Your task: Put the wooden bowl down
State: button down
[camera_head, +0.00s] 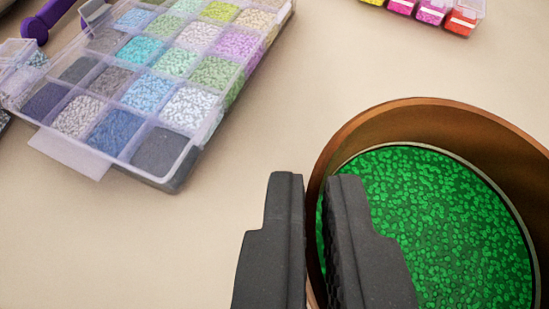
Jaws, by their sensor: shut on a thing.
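The wooden bowl (400,112) is at the lower right of the head camera view, brown with a smooth rim. Green beads (440,220) fill its inside, and its right edge and bottom are cut off by the frame. My gripper (315,180) is shut on the bowl's left wall, with one dark finger outside the wall and the other inside over the beads. Whether the bowl touches the table cannot be told from this view.
A clear compartment box (118,160) of coloured beads lies at the upper left. Small bead containers (430,12) stand at the top right, and a purple object (38,25) at the top left. The beige table (270,110) between them is bare.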

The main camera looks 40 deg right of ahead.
jog(key=shift+w+d+f, duration=0.1)
jog(key=shift+w+d, duration=0.1)
jog(key=shift+w, duration=0.3)
notch_tip(320, 180, down, 4)
jog(key=shift+r+b, duration=0.25)
jog(key=shift+b, duration=0.4)
jog(key=c, duration=1.6)
grip_release()
jog(key=p+v, duration=0.1)
jog(key=v, duration=1.1)
jog(key=shift+s+p, duration=0.1)
jog(key=shift+p, duration=0.3)
jog(key=shift+r, duration=0.1)
